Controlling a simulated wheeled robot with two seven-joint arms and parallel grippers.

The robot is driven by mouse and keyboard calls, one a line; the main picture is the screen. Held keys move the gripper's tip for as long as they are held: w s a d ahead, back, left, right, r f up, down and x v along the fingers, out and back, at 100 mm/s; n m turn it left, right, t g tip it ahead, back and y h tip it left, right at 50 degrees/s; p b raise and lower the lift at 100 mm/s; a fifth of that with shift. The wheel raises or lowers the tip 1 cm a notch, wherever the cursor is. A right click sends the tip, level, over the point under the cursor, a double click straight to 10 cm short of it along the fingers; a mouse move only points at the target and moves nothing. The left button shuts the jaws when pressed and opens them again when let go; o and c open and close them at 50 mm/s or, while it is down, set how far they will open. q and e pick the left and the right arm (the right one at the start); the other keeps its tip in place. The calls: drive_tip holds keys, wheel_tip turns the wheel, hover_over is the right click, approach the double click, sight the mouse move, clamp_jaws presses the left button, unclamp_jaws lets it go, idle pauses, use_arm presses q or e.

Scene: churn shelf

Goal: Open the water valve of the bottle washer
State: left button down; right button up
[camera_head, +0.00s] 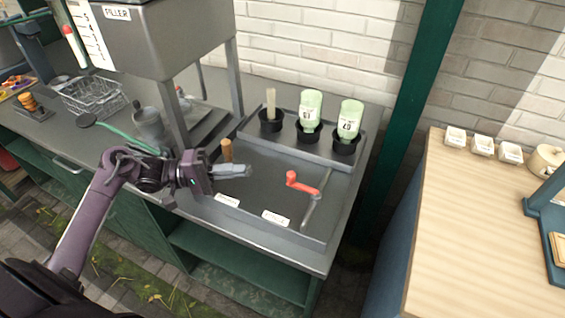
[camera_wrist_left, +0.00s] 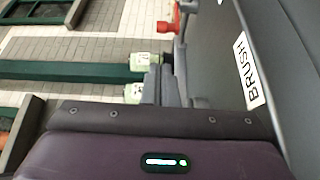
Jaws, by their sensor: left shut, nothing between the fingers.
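The bottle washer (camera_head: 262,192) is a grey panel set in the bench. A red lever handle (camera_head: 303,184) sits on it beside a slanting grey rod (camera_head: 316,208). I take the red lever for the water valve. My left gripper (camera_head: 248,170) is over the panel, left of the red lever and apart from it. Its fingers are together and empty. In the left wrist view the closed fingers (camera_wrist_left: 160,84) point up the picture, and the red part (camera_wrist_left: 167,28) shows beyond them. My right gripper is not in view.
Two upturned green bottles (camera_head: 310,105) (camera_head: 349,118) and a brush stand in black cups behind the panel. A wooden handle (camera_head: 227,150) stands close to my left gripper. The filler (camera_head: 165,35) rises on posts to the left. A wooden table (camera_head: 460,225) is at the right.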

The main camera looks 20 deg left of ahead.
use_arm(q)
drive_tip(key=p+x, duration=0.2)
drive_tip(key=x, duration=0.8)
drive_tip(key=shift+w+d, duration=0.3)
drive_tip(key=shift+d, duration=0.2)
